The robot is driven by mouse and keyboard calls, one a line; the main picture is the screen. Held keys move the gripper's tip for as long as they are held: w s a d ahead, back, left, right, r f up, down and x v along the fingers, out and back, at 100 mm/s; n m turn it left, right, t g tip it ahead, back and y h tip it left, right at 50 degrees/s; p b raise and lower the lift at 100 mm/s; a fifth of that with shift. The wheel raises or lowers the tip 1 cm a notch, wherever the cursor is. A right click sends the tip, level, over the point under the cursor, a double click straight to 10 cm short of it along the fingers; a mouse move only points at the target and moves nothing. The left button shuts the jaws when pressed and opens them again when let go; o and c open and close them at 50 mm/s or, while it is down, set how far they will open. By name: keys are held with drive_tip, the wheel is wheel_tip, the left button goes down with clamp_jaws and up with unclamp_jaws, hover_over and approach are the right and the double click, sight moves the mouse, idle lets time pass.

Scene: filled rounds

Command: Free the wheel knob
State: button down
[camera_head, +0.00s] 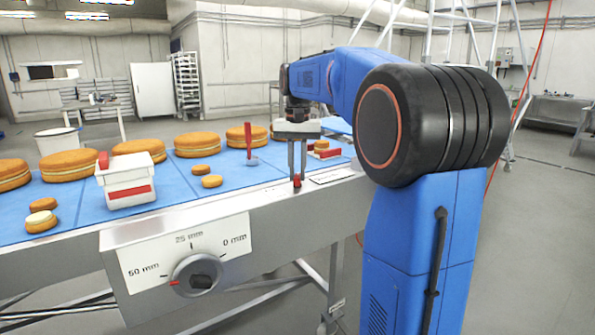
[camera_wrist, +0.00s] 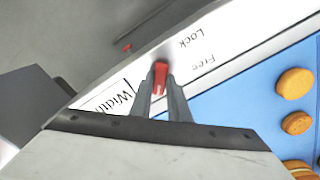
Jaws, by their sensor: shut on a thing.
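The wheel knob (camera_head: 197,276) is a grey dial on the white scale plate at the conveyor's front. Its red mark sits by the 50 mm end. A small red lever (camera_wrist: 161,72) stands on the conveyor's metal edge, beside a label strip with "Lock", "Free" and "Width" (camera_wrist: 118,98). My gripper (camera_head: 297,178) points down over this edge, shut on the red lever. In the wrist view its two fingers (camera_wrist: 163,88) hold the lever between them. The fingers hide part of the lever, and I cannot tell which word it is set to.
The blue belt (camera_head: 100,205) runs behind the edge, with several filled rounds (camera_head: 68,165) on it. A white tub (camera_head: 126,180) with a red stripe stands on the belt left of my gripper. A red upright piece (camera_head: 249,140) stands farther back. Open floor lies at the right.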

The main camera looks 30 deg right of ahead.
sight(298, 175)
drive_tip(key=n, duration=0.4)
drive_tip(key=shift+n, duration=2.2)
drive_tip(key=c, duration=1.7)
unclamp_jaws()
wheel_tip(298, 175, up, 17)
drive_tip(key=shift+r, duration=0.2)
